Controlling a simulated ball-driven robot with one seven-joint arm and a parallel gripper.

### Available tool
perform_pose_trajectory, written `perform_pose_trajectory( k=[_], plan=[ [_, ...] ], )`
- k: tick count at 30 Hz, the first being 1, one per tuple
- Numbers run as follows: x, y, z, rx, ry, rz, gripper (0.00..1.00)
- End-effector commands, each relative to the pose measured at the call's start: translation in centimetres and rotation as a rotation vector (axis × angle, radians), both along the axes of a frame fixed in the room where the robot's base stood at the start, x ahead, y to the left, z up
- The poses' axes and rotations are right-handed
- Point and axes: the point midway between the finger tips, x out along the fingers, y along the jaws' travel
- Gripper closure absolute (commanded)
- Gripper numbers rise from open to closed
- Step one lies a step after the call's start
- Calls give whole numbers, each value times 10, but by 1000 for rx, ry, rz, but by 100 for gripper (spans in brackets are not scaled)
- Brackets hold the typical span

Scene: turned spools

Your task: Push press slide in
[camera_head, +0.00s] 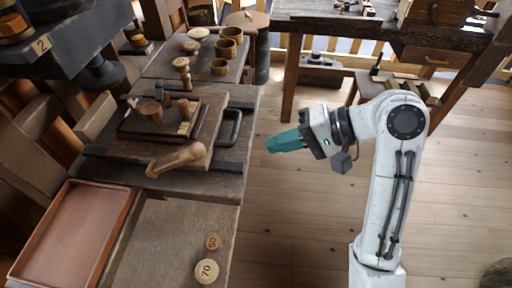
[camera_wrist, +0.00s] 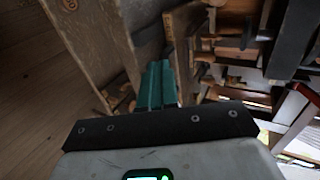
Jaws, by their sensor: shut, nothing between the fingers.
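The press slide (camera_head: 207,139) appears to be the wooden board with a black loop handle (camera_head: 236,127) on its right side, lying between two dark rails on the bench. A tray with small turned pieces (camera_head: 183,112) stands on it. My gripper (camera_head: 269,146) is shut and empty, its teal fingers pointing left. In the head view the fingertips are a little right of and below the loop handle, apart from it. The wrist view shows the teal fingers (camera_wrist: 157,68) close together beside wooden bench parts; the slide cannot be made out clearly there.
A turned wooden handle (camera_head: 176,159) lies in front of the tray. A red-brown empty tray (camera_head: 72,234) is at lower left. Discs marked 70 (camera_head: 206,271) and 50 (camera_head: 213,242) lie on the near bench. Wooden cups (camera_head: 228,48) stand behind. Open floor lies right of the bench.

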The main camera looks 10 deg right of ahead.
Motion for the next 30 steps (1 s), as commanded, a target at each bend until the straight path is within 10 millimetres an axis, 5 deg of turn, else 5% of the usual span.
perform_pose_trajectory(
  k=[14,18,30],
  plan=[
    [22,75,-46,1,3,7,100],
    [29,95,-44,2,-1,6,100],
    [35,112,-45,2,0,3,100]
  ],
)
